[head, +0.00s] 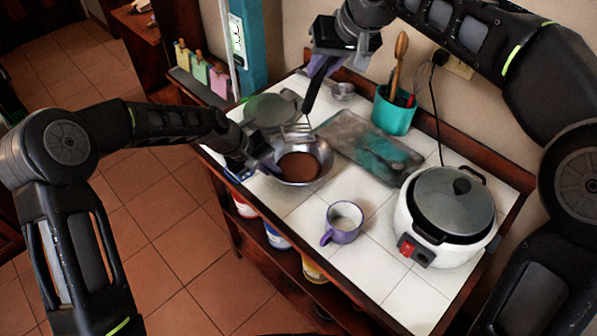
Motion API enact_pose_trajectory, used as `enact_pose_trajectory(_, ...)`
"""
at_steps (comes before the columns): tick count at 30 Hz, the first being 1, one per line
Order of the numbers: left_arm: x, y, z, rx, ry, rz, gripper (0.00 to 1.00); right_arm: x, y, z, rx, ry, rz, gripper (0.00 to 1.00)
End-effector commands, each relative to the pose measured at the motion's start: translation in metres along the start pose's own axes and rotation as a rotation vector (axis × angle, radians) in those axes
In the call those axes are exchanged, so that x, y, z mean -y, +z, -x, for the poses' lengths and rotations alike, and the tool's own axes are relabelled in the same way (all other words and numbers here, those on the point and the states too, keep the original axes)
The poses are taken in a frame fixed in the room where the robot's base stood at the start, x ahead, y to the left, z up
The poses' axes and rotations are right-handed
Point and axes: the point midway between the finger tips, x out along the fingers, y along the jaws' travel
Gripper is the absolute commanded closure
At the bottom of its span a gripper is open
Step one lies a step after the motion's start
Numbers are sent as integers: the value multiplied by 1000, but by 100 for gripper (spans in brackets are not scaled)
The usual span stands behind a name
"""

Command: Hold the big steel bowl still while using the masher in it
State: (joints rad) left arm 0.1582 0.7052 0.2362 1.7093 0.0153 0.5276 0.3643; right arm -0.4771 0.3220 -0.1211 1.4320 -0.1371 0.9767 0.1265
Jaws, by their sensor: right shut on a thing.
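The big steel bowl (324,152) stands on the white tiled counter with a brown mass in it. My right gripper (322,72) is above the bowl, shut on the masher (311,98) by its dark handle. The masher points down, and its wire head (298,129) is at the far rim of the bowl, above the brown mass; whether it touches the rim cannot be told. My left gripper (268,166) is at the bowl's left rim. Its fingertips are small and dark there, so its opening and any grip on the rim are unclear.
A purple-rimmed mug (343,222) and a white rice cooker (447,228) stand to the right. A worn grey-teal board (370,147) lies behind the bowl, with a teal utensil pot (393,112) beyond. A grey round pan or lid (268,110) lies behind left. Bare tiles (385,275) show in front.

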Motion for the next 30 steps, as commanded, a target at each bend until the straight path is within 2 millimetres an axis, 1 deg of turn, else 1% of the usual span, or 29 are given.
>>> enact_pose_trajectory(3, 0, 0, 0, 0, 0, 0, 100, 3, -7, 11, -2, 0, 0, 100)
enact_pose_trajectory(8, 0, 0, 0, 0, 0, 0, 100, 5, -11, 19, 0, 0, 1, 100)
enact_pose_trajectory(28, 0, 0, 0, 0, 0, 0, 100, 5, -11, 19, 0, 0, 1, 100)
enact_pose_trajectory(30, 0, 0, 0, 0, 0, 0, 92, 5, -11, 19, 0, 0, 1, 100)
